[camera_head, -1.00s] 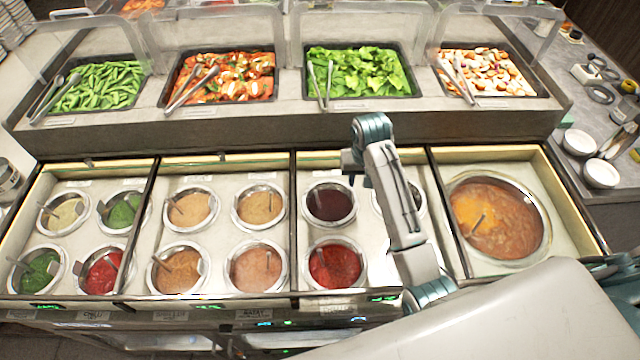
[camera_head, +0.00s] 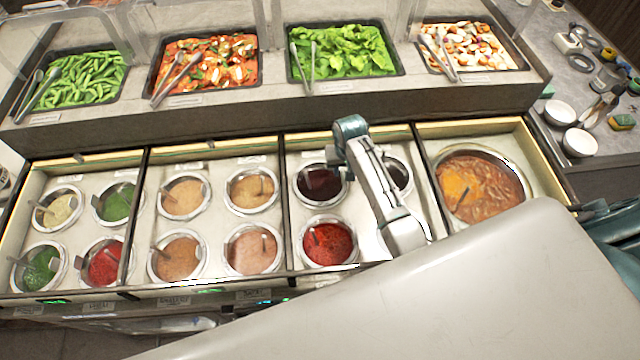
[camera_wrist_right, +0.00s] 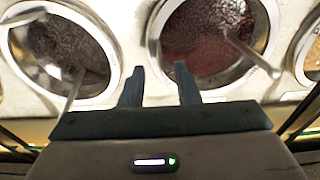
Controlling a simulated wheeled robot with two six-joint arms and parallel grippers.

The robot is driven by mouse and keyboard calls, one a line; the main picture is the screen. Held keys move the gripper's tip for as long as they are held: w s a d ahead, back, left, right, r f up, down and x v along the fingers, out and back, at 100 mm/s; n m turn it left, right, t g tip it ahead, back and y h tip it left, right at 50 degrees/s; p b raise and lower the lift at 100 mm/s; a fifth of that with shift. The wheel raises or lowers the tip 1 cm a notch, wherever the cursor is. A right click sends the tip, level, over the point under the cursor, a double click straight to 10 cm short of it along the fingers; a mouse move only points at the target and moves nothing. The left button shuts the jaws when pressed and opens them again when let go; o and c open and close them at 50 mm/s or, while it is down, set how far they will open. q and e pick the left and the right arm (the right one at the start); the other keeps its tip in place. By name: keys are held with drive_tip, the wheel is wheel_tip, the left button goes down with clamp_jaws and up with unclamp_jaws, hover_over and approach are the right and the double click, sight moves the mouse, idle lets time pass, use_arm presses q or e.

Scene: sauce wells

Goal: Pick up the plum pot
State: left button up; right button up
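The plum pot (camera_head: 320,182) is a round steel-rimmed pot of very dark purple sauce in the back row of the third well section. It appears to be the dark reddish pot on the right in the right wrist view (camera_wrist_right: 205,35), with a spoon handle over its rim. My right gripper (camera_head: 337,163) is above its back right edge, and the arm link covers counter to its right. In the right wrist view its two fingers (camera_wrist_right: 159,72) are apart with nothing between them. Contact with the rim cannot be told. My left gripper is not in view.
A second dark pot (camera_head: 397,174) stands right of the plum pot, partly behind my arm. A red sauce pot (camera_head: 329,242) is in front. Tan pots (camera_head: 252,189) are left, beyond a divider, and a large soup pot (camera_head: 482,188) is right. The food ledge (camera_head: 250,125) rises behind.

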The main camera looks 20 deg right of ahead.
drive_tip(key=shift+f, duration=0.9)
drive_tip(key=shift+w, duration=0.1)
clamp_jaws()
idle(0.6)
drive_tip(key=shift+w+r, duration=0.1)
